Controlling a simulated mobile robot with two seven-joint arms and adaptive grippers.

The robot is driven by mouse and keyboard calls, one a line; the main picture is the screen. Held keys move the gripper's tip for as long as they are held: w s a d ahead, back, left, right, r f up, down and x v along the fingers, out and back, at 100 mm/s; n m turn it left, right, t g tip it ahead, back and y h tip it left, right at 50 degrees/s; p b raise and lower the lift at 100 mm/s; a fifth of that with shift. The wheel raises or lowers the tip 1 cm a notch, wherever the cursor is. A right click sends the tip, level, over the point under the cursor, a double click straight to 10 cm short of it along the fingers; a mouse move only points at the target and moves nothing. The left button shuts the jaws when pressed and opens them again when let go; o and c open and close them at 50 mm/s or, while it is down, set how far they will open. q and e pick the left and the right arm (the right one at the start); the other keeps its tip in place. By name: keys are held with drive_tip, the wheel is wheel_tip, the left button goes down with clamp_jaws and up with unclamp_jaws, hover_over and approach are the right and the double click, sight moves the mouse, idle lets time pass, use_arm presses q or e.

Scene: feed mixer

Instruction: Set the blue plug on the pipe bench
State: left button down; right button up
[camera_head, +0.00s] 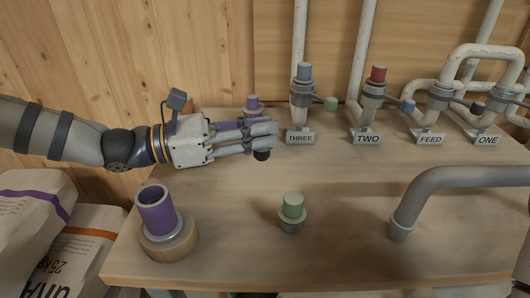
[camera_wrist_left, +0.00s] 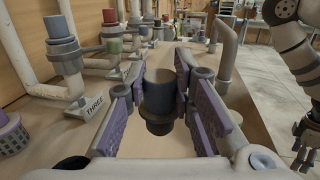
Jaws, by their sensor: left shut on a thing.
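In the left wrist view the plug stands upright between the purple finger pads, with a dark lower collar. In the head view the fingers hide most of it; only a dark end shows below them. It is held over the pipe bench (camera_head: 235,235), a pale wooden top. Another blue plug (camera_head: 304,71) sits on the pipe marked THREE.
A purple cup (camera_head: 157,212) on a wooden ring stands at the front left. A green plug (camera_head: 293,205) sits in a grey socket at mid-bench. A grey bent pipe (camera_head: 440,183) stands at right. Labelled white pipes line the back. Bare wood lies between the cup and green plug.

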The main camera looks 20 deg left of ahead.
use_arm(q)
drive_tip(key=w+f, duration=0.2)
drive_tip(key=f, duration=0.1)
drive_tip(key=w+f+b, duration=0.1)
drive_tip(key=f, duration=0.1)
drive_tip(key=shift+w+a, duration=0.1)
drive_tip(key=shift+a, duration=0.3)
drive_tip(key=shift+w+a+f+b, duration=0.1)
drive_tip(key=shift+w+f+b, duration=0.15)
drive_tip(key=shift+f, duration=0.6)
drive_tip(key=shift+w+f+b, duration=0.1)
drive_tip(key=shift+f+b, duration=0.1)
drive_tip(key=shift+f, duration=0.6)
use_arm(e)
drive_tip(key=shift+s+f+g, duration=0.6)
drive_tip(key=shift+s+f, duration=0.75)
drive_tip(key=shift+s, duration=0.1)
use_arm(q)
drive_tip(key=shift+f, duration=0.15)
drive_tip(key=c, duration=1.4)
unclamp_jaws()
use_arm(e)
drive_tip(key=shift+s+f, duration=0.1)
